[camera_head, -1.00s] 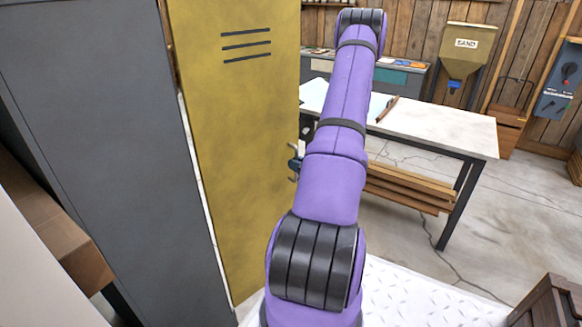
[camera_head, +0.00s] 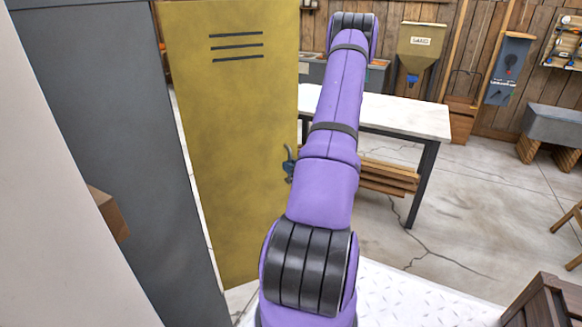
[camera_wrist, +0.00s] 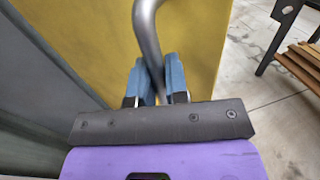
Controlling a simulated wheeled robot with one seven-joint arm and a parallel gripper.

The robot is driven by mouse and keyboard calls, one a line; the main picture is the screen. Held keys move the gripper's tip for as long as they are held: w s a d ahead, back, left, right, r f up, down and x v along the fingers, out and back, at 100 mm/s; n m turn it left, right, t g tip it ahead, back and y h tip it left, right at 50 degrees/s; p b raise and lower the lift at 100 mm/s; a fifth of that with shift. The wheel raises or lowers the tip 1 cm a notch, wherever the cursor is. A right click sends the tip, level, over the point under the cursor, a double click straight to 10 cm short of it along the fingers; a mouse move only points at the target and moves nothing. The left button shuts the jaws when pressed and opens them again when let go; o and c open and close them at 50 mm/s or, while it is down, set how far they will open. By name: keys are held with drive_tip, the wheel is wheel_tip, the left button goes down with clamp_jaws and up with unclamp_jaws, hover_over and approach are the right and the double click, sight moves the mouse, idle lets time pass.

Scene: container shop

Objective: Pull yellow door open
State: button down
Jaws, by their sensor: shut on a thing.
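The yellow door (camera_head: 225,150) is a tall metal panel with dark slots near its top, beside a grey locker body. It stands at an angle to the locker, with a narrow gap along its left edge. A grey curved metal handle (camera_wrist: 148,30) shows on the door's yellow face (camera_wrist: 85,40) in the wrist view. My gripper (camera_wrist: 157,84) has its two blue fingers shut on the handle's lower part. In the head view my gripper (camera_head: 289,163) is at the door's right edge, mostly hidden behind my purple arm, which hides the handle there.
The grey locker body (camera_head: 105,130) stands at the left. A white-topped workbench (camera_head: 410,115) with planks beneath is beyond my arm. A wooden crate (camera_head: 548,305) sits at the lower right. Open concrete floor (camera_head: 480,210) lies at the right.

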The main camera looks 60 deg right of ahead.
drive_tip(key=c, duration=1.1)
unclamp_jaws()
drive_tip(key=shift+a, duration=0.1)
drive_tip(key=shift+c, duration=0.2)
drive_tip(key=v, duration=1)
drive_tip(key=shift+s, duration=0.35)
